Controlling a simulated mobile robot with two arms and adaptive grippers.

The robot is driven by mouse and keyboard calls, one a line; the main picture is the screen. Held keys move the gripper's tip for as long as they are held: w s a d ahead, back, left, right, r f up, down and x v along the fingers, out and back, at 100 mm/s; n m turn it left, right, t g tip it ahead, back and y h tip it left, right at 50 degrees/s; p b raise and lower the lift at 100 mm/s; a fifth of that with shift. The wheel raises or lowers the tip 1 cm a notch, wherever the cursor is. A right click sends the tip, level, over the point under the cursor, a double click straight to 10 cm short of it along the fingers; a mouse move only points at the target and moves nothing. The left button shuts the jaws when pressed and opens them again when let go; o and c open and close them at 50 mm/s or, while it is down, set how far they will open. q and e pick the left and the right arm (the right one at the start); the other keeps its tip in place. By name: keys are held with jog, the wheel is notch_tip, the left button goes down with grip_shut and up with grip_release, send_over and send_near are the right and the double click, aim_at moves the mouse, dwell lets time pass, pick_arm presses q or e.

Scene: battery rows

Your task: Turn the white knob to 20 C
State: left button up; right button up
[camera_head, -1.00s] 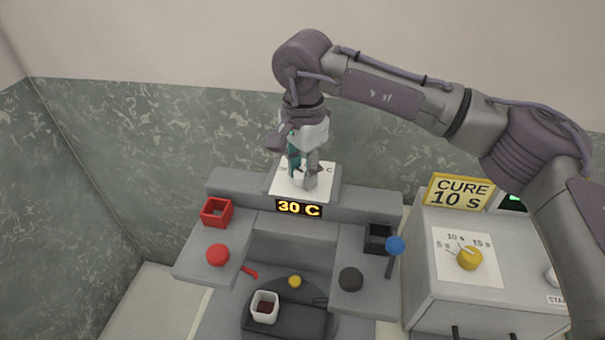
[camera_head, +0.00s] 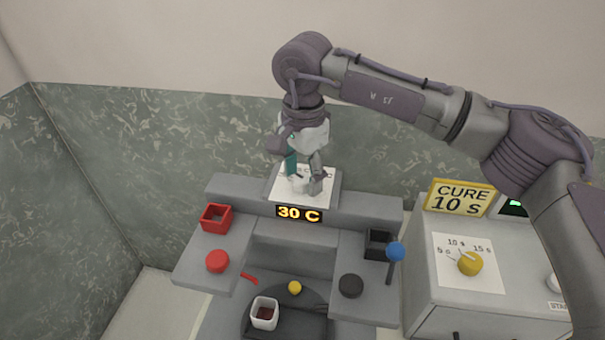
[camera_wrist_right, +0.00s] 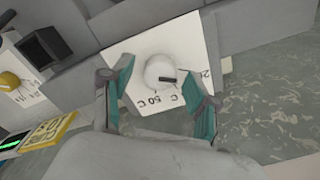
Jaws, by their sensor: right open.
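The white knob (camera_wrist_right: 160,71) sits on a white dial plate (camera_wrist_right: 125,60) with printed temperature marks; "50 C" and part of a "20" mark show in the right wrist view. A dark pointer on the knob shows there too. In the head view the knob (camera_head: 297,184) is partly hidden by my right gripper (camera_head: 303,183). The display (camera_head: 299,214) below the plate reads 30 C. My right gripper (camera_wrist_right: 160,95) is open, its teal-padded fingers on either side of the knob; I cannot tell whether they touch it. My left gripper is not in view.
A red box (camera_head: 216,218) and red knob (camera_head: 217,261) are on the left shelf. A black box (camera_head: 378,242), blue-ended lever (camera_head: 396,252) and black knob (camera_head: 351,286) are at right. A white cup (camera_head: 264,313) stands below. A cure machine with a yellow knob (camera_head: 470,263) is farther right.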

aim_at(303, 178)
notch_tip(303, 178, up, 12)
jog(key=shift+f, duration=0.2)
dwell(0.4)
